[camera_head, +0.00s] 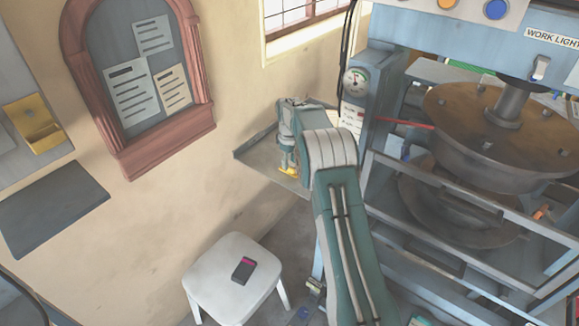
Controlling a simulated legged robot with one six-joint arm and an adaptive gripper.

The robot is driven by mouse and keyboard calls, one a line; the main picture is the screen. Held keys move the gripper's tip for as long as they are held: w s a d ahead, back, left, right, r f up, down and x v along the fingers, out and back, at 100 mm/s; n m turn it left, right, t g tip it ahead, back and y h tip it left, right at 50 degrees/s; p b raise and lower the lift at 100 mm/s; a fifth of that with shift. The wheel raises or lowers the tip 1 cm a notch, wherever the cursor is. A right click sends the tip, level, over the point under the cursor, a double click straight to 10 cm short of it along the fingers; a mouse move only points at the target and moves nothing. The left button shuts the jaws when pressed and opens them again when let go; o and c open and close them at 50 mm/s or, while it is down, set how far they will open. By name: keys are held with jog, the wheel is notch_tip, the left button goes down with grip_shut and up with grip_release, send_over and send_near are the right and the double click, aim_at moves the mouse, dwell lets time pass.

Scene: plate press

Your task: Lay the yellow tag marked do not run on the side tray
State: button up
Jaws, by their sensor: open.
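A small yellow piece (288,170), which looks like the tag, shows at the tips of my gripper (287,162). Its marking is too small to read. It appears to lie on the side tray (262,160), a grey shelf with a raised rim against the wall. My gripper points down over the tray with its jaws open. I cannot tell whether the fingers still touch the yellow piece. My arm covers the right part of the tray.
The blue press (480,150) with its round brown plate stands at the right, beside the tray. A pressure gauge (355,83) is just right of my gripper. A white stool (232,280) with a dark phone-like object (243,270) stands below. A framed notice board (145,75) hangs left.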

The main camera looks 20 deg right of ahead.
aim_at(290, 167)
jog(key=s+a+r+m+t, duration=0.1)
jog(key=s+a+r, duration=0.15)
jog(key=r, duration=0.75)
jog(key=s+a+r+m, duration=0.1)
jog(key=s+r, duration=0.3)
jog(key=r, duration=0.6)
jog(key=s+a+r+m+t, duration=0.1)
jog(key=s+a+r, duration=0.1)
jog(key=s+r, duration=0.35)
jog(key=s+a+r+t, duration=0.1)
jog(key=s+a+r, duration=0.15)
jog(key=s, duration=0.55)
jog(key=s+a+f+m+t, duration=0.1)
jog(key=s+f+m, duration=0.1)
jog(key=s, duration=0.9)
jog(key=s+a+f+m+t, duration=0.1)
jog(key=s+f, duration=0.1)
jog(key=s, duration=1)
jog(key=shift+a+f+m+t, duration=0.3)
jog(key=shift+a+f+m, duration=0.05)
jog(key=shift+f+m, duration=0.05)
